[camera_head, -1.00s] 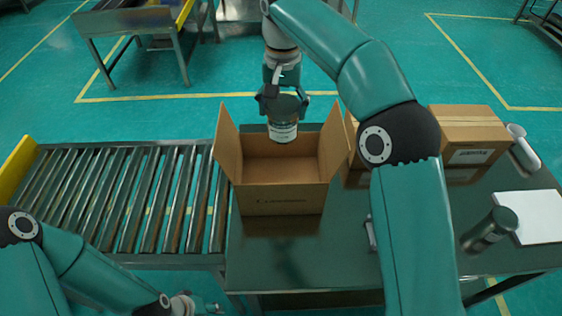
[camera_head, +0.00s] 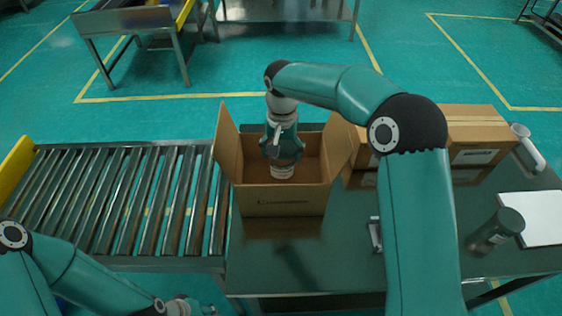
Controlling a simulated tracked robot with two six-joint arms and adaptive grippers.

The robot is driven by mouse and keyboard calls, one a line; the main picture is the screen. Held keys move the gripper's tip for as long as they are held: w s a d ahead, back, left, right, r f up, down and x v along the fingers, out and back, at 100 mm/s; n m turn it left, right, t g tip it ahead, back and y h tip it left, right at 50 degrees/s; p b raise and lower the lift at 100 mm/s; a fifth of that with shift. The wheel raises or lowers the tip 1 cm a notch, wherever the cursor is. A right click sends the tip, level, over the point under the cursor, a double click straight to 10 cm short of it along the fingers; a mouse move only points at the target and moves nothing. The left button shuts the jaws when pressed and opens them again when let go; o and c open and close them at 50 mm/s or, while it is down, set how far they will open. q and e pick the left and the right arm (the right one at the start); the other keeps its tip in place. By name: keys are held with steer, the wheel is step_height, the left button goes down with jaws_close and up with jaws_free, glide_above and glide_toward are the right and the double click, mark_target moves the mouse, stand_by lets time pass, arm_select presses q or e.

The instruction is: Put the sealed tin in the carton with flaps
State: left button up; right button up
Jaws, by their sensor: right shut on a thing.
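The sealed tin (camera_head: 283,171) is a small pale-labelled can, upright, inside the open carton with flaps (camera_head: 281,202). My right gripper (camera_head: 283,158) points straight down into the carton and is shut on the tin's upper part, hiding its top. Whether the tin touches the carton floor I cannot tell. The carton stands on the dark table, its side flaps raised. My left gripper (camera_head: 192,306) is low at the bottom edge of the view, well away from the carton, and its fingers are too small to read.
A roller conveyor (camera_head: 130,200) adjoins the table on the left. Closed cartons (camera_head: 475,130) stand at the back right. A dark tin (camera_head: 495,230), a white sheet (camera_head: 540,215) and a grey-handled item (camera_head: 527,147) lie on the right. The table's front is mostly clear.

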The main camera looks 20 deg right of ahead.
steer(key=shift+f, duration=2.1)
steer(key=shift+f, duration=0.1)
steer(key=o, duration=1.3)
step_height(320, 180, up, 12)
steer(key=shift+r, duration=0.1)
